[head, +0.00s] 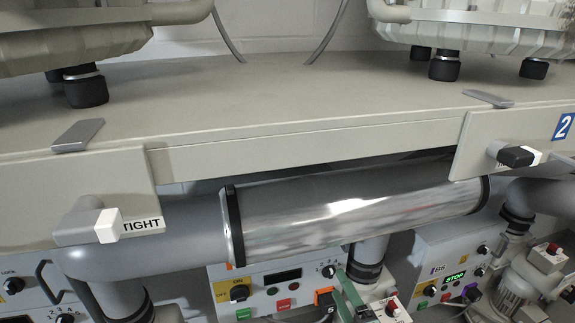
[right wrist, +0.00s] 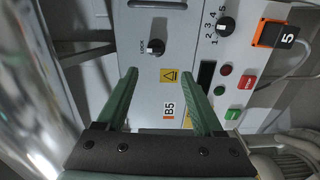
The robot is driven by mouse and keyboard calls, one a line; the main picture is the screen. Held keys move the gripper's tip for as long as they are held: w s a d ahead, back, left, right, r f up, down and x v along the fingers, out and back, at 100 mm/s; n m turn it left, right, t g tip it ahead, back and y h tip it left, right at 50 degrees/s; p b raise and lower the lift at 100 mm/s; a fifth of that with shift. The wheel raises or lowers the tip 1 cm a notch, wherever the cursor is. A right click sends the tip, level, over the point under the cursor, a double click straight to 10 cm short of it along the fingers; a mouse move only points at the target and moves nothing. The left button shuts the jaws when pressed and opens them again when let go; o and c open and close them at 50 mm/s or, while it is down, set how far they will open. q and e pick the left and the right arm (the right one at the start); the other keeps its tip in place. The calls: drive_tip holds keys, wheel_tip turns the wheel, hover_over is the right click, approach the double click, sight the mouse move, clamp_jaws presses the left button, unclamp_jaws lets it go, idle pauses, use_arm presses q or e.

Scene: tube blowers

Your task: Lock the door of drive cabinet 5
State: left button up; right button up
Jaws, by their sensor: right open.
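Drive cabinet 5 shows in the right wrist view as a pale panel (right wrist: 140,85) marked B5, turned sideways. Its black lock knob (right wrist: 156,47), with a white mark on one side, sits beside the word LOCK. In the head view my right gripper (head: 347,295) shows below the pipe; the lock knob is hidden there. My left gripper is not in view.
A shiny metal pipe (head: 350,213) runs across above the cabinet panel. A grey shelf (head: 300,105) with blowers lies above it. An orange plug tagged 5 (right wrist: 270,33), with its cable, and a numbered dial (right wrist: 225,26) lie right of the lock knob in the wrist view.

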drive_tip(key=s+f+m+g, duration=0.8)
drive_tip(key=s+f+m, duration=0.8)
drive_tip(key=s, duration=0.3)
use_arm(q)
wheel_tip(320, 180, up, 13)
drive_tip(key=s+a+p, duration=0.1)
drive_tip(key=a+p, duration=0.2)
drive_tip(key=p, duration=1.4)
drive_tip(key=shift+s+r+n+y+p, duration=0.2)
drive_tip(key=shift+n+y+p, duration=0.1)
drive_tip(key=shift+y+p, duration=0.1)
use_arm(e)
wheel_tip(320, 180, up, 13)
drive_tip(key=s+d+m, duration=0.1)
drive_tip(key=s, duration=0.1)
drive_tip(key=shift+s+d+m+h, duration=0.3)
